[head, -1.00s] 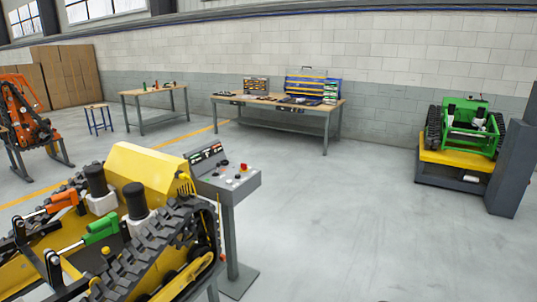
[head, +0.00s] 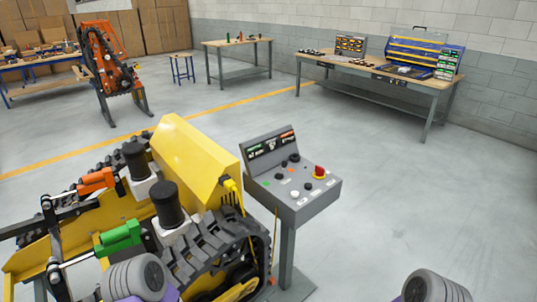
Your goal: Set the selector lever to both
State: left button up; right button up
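A grey control console (head: 318,203) stands on a post beside the yellow tracked carrier (head: 196,152). Its sloped top has several small black knobs (head: 308,186), a red mushroom button (head: 319,171) on a yellow collar, a white button (head: 295,194) and small coloured spots. An upright back panel (head: 262,150) carries green, white and orange labels. Which control is the selector lever, and its setting, are too small to tell. Grey ribbed parts of my arms show at the bottom left and bottom right edges. Neither gripper's fingers are in the picture.
The carrier has black tracks, an orange cylinder (head: 96,180) and a green cylinder (head: 120,234). An orange machine (head: 107,70) stands at the back left. Workbenches (head: 380,75) line the wall. The floor right of the console is clear.

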aim_at(284, 163)
jog(key=z, duration=2)
jog(key=i, duration=1.75)
jog(key=u, duration=2.4)
